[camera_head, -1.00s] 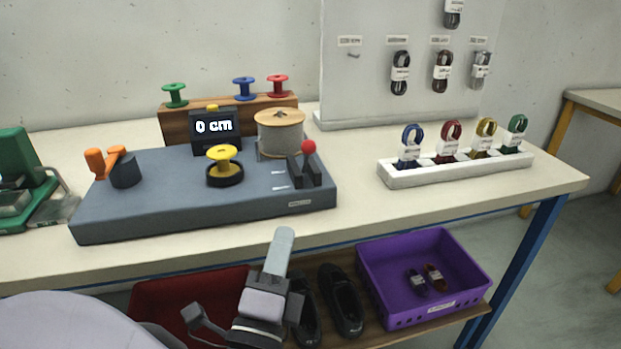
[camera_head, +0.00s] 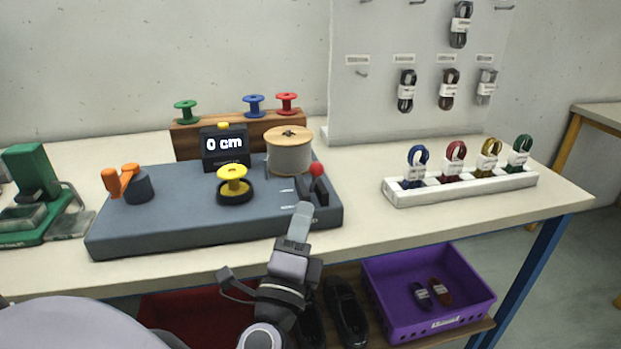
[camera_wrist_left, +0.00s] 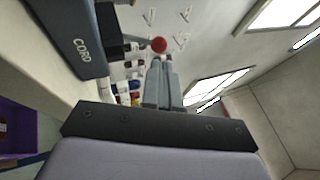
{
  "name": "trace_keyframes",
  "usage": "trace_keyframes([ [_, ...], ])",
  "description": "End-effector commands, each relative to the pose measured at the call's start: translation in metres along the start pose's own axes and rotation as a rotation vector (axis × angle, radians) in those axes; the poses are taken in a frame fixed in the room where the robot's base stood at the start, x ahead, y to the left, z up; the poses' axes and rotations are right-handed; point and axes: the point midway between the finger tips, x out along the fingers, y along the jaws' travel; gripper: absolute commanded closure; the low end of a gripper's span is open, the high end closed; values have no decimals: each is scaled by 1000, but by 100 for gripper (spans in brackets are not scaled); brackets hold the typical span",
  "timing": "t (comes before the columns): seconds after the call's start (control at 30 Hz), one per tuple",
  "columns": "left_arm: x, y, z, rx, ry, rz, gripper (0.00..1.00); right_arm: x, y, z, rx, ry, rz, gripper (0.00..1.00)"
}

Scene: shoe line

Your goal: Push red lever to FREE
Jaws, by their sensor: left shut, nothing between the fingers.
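The red lever (camera_head: 316,169) is a red ball on a short arm in a dark slotted bracket at the right end of the grey machine (camera_head: 180,222). My left gripper (camera_head: 303,208) is shut and empty, in front of the machine's right front edge, a little below and left of the red ball. In the left wrist view the red ball (camera_wrist_left: 159,45) shows just beyond the tips of the shut fingers (camera_wrist_left: 164,62). I cannot tell whether they touch. The lever's labels are too small to read. My right gripper is out of view.
A white rack (camera_head: 462,187) of coloured laces stands to the right. A purple crate (camera_head: 430,290) is below the table.

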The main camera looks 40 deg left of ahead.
Motion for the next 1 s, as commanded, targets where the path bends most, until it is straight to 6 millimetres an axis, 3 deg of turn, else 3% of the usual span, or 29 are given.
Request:
trace_keyframes([
  [0.2, 40, -3, 0, 2, 0, -2, 100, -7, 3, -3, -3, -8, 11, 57],
  [0.4, 58, -1, 0, 1, 0, 0, 100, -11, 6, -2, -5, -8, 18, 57],
  [1.0, 65, 0, -1, -3, 0, 8, 100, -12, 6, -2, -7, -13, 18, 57],
])
